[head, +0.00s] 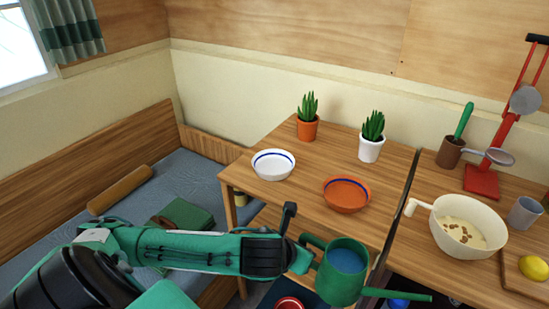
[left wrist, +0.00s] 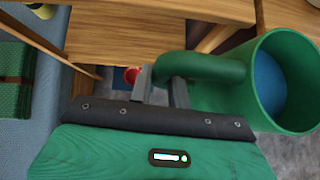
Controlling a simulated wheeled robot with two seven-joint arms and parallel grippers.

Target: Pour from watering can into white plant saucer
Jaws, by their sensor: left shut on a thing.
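The green watering can (head: 343,274) is near the table's front edge, upright, with blue water inside and its spout pointing right. My left gripper (head: 303,258) is shut on its handle; the left wrist view shows the fingers (left wrist: 163,85) at the handle and the can (left wrist: 262,85) to the right. The white plant saucer (head: 273,165) with a blue ring sits on the table's left part, behind and left of the can. An orange saucer (head: 346,194) sits to its right. My right gripper does not show.
Two potted plants, one in an orange pot (head: 307,127) and one in a white pot (head: 371,149), stand behind the saucers. A cream bowl (head: 467,228) and a red stand (head: 482,180) are on the right counter. A bench with a green book (head: 188,220) lies left.

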